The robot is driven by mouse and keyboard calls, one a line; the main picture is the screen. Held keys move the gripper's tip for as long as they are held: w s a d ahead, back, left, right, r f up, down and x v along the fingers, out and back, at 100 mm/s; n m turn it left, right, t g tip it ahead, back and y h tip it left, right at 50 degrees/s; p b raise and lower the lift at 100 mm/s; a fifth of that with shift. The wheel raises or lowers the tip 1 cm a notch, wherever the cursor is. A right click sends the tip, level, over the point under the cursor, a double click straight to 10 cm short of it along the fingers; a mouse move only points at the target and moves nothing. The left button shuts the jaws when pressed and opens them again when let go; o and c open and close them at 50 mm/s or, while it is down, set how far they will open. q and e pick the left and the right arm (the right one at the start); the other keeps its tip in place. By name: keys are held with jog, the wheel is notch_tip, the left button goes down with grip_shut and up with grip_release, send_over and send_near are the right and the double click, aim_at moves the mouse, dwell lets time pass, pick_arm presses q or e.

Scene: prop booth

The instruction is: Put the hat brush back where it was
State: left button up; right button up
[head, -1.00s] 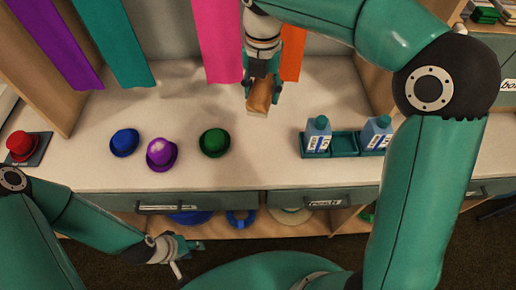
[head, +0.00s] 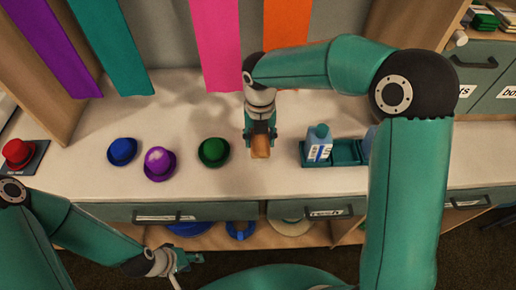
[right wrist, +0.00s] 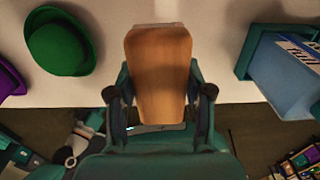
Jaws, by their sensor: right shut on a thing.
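The hat brush (head: 261,150) shows as a brown wooden block. My right gripper (head: 261,137) is shut on it, above the counter between the green hat and the teal tray. In the right wrist view the brush (right wrist: 158,75) stands between the two fingers, its wooden face toward the camera; its bristles are not visible. The teal tray (head: 345,163) has a blue-and-white bottle (head: 319,143) in its left compartment. Its middle compartment is empty. A second bottle (head: 369,142) at the right is mostly hidden by my right arm. My left gripper (head: 187,268) is open and empty before the counter.
Blue (head: 122,151), purple (head: 159,162) and green (head: 213,152) hats stand on the white counter (head: 200,104). A red hat (head: 17,152) is on a dark mat at the left. Coloured strips hang behind. Drawers (head: 310,208) and an open shelf are below.

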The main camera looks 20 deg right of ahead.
aim_at(260, 136)
jog(key=shift+f, duration=2.35)
jog(key=o, duration=1.1)
jog(key=shift+f, duration=0.1)
notch_tip(260, 136, up, 12)
jog(key=shift+r, duration=0.15)
